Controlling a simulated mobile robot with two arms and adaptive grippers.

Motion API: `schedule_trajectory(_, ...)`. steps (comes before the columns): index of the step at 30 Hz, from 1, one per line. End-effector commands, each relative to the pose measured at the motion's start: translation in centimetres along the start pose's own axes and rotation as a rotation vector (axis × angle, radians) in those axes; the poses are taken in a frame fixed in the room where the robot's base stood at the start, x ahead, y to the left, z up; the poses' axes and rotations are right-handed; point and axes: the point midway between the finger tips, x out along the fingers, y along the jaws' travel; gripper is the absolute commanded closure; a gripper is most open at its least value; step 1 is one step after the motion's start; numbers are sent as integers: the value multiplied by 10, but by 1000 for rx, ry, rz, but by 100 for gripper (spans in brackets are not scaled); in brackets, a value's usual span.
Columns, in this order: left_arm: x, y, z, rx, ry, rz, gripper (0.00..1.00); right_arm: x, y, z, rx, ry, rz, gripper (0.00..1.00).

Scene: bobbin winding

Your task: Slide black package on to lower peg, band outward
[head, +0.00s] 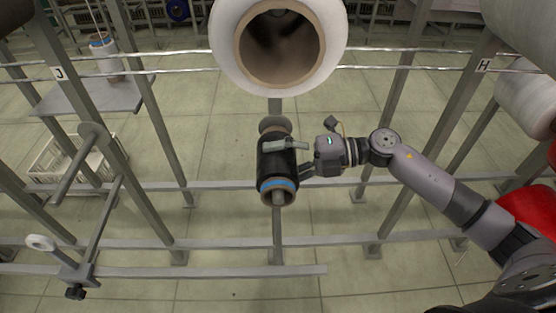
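The black package (272,165) is at the centre of the head view, with its blue band (278,185) and open tube end facing me. My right gripper (290,158) reaches in from the right and is closed on the package, one light finger pad lying across its top. Behind the package is the round grey disc (274,125) at the lower peg's base. The package lines up with this disc and hides most or all of the peg. A grey bar (277,215) shows at and below the tube opening; I cannot tell whether it is peg or post. My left gripper is out of view.
A large white package (225,45) sits directly above. An empty peg (75,170) with a lower bar and ring (40,242) stands at left. A white crate (60,165) and a shelf (85,98) are farther left. Frame rails (220,244) cross below.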

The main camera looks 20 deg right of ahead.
Motion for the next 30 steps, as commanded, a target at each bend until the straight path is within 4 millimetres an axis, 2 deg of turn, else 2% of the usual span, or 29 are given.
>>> schedule_trajectory(7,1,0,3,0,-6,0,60,0,1,0,-1,0,1,65)
schedule_trajectory(8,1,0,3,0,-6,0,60,0,1,0,-1,0,1,28)
schedule_trajectory(17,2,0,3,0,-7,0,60,0,1,0,-1,0,1,8)
schedule_trajectory(26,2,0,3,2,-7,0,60,0,0,0,0,0,-1,6)
schedule_trajectory(30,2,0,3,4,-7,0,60,-6,-1,0,1,-1,-3,6)
